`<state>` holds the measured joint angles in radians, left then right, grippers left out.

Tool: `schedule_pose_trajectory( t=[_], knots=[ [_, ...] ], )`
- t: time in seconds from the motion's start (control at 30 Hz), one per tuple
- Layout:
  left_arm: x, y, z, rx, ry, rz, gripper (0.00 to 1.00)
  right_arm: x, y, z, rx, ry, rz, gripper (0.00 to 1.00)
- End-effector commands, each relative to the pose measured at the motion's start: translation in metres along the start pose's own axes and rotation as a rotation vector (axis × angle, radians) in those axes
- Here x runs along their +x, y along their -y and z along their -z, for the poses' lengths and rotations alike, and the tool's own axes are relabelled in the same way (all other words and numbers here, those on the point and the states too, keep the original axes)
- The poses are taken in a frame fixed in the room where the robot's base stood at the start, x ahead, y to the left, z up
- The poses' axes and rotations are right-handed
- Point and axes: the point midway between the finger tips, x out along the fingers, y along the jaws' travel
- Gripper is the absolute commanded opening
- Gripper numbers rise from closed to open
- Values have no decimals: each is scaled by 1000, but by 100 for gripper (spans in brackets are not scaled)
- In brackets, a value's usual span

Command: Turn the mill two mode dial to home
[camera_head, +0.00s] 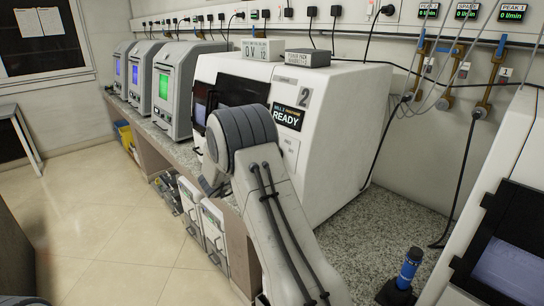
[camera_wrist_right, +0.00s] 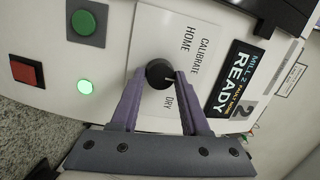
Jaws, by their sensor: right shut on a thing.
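Mill two (camera_head: 340,135) is the large white machine marked "2", with a display (camera_head: 289,117) reading "MILL 2" and "READY". In the right wrist view its mode dial (camera_wrist_right: 159,72) is a round black knob on a white label plate (camera_wrist_right: 150,45) with the words CALIBRATE, HOME and DRY. A short pale mark on the knob appears to face the DRY side. My right gripper (camera_wrist_right: 163,84) is shut on the dial, one purple finger on each side. In the head view my right forearm hides the dial and gripper. My left gripper is not in view.
Beside the dial are a green button (camera_wrist_right: 88,22), a red button (camera_wrist_right: 26,72) and a lit green lamp (camera_wrist_right: 85,87). Several grey machines (camera_head: 175,85) stand farther along the counter. A blue-topped tool (camera_head: 408,268) stands at the front right, near another white machine (camera_head: 500,200).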

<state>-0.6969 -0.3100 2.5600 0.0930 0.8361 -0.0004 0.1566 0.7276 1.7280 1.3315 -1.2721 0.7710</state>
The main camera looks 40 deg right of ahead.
Motion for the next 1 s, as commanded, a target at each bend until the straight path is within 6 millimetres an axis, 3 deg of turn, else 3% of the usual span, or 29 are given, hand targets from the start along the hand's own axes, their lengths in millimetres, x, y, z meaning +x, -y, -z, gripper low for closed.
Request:
schedule_pose_trajectory(
  t=[1.0],
  knots=[
    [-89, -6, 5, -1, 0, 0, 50, -1, 6, 0, -901, 81, -114, 0]
  ],
)
